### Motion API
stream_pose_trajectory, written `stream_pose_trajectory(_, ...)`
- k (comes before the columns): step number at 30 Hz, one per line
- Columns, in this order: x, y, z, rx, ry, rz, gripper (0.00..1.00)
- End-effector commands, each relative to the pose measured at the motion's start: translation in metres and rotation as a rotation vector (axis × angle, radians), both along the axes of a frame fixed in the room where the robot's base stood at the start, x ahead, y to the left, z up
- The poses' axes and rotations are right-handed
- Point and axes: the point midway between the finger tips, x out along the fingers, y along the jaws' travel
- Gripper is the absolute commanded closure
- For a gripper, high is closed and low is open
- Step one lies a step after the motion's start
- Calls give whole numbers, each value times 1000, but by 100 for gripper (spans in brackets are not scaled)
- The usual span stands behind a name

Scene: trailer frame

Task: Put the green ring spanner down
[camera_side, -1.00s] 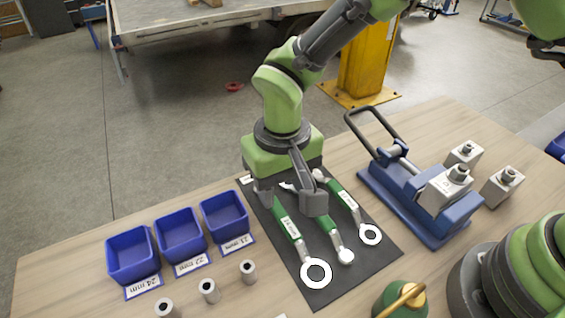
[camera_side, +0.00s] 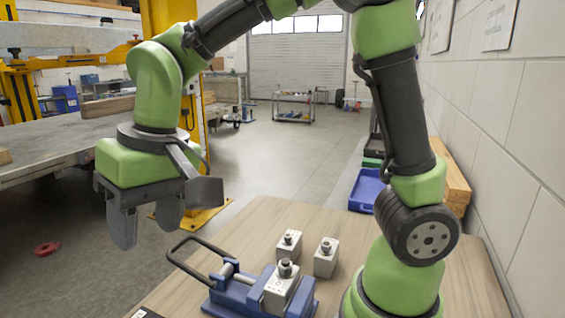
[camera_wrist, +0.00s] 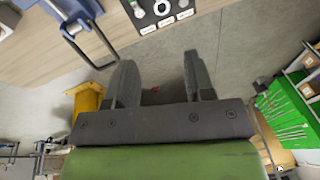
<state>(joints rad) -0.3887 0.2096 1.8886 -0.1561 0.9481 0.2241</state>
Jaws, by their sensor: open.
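My gripper (camera_side: 146,235) is open and hangs in the air, with its fingers pointing down. In the wrist view its two fingers (camera_wrist: 158,75) stand wide apart with nothing between them, only floor behind. The spanners are out of the side view.
A blue clamp fixture (camera_side: 262,297) with a looped handle stands on the wooden table (camera_side: 430,270). A metal block (camera_side: 281,289) sits in it, with two more blocks (camera_side: 325,258) nearby. A yellow post (camera_wrist: 88,100) stands on the floor beyond the table.

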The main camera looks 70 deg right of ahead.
Motion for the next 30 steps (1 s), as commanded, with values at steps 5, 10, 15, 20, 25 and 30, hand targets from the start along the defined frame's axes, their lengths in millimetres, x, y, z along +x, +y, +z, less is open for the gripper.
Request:
stream_pose_trajectory(5,-44,-51,46,68,-145,-91,51)
stream_pose_trajectory(10,-91,-82,61,101,-276,-164,51)
stream_pose_trajectory(15,-122,-95,59,111,-367,-208,51)
stream_pose_trajectory(20,-133,-98,56,111,-400,-223,51)
stream_pose_trajectory(25,-133,-98,56,111,-401,-224,51)
stream_pose_trajectory(30,-133,-98,56,112,-401,-222,51)
